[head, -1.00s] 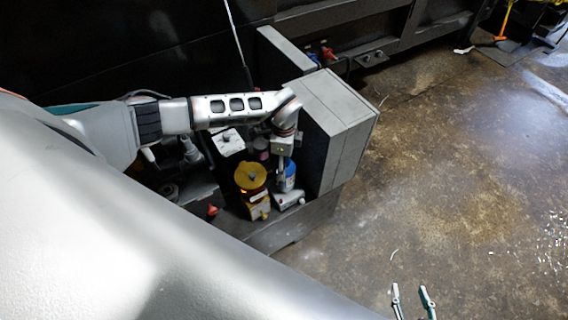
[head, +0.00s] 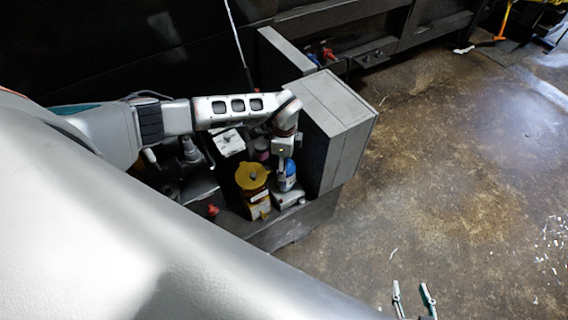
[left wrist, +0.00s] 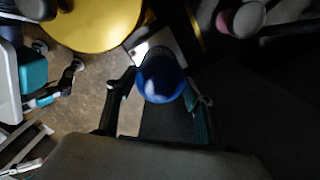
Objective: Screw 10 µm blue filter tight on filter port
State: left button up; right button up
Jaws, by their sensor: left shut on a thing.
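The blue filter (head: 289,174) stands upright, on or just above a light grey block (head: 289,197) that appears to be the filter port. I cannot tell whether it is seated on it. My left gripper (head: 284,172) comes down from above and is shut on the filter. In the left wrist view the blue filter's round top (left wrist: 162,78) sits between the two fingers (left wrist: 160,92). The thread and the joint below are hidden. My right gripper (head: 413,299) is at the bottom right, above the floor, with its fingers apart and empty.
A yellow-topped unit (head: 251,175) stands close to the left of the filter. A grey cabinet (head: 338,125) rises close on the right. A red knob (head: 213,210) is at the front left. The concrete floor (head: 460,180) to the right is mostly clear.

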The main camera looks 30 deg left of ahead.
pick_arm(q)
jog(key=shift+f, duration=0.15)
dwell(0.5)
jog(key=o, duration=0.4)
jog(key=c, duration=0.5)
jog(key=shift+o, duration=0.2)
jog(key=m, duration=0.2)
jog(key=shift+w+m+p, duration=0.1)
jog(key=shift+m+p, duration=0.2)
jog(key=shift+m, duration=1.3)
jog(key=shift+m, duration=0.5)
jog(key=m, duration=0.4)
jog(key=shift+p, duration=0.4)
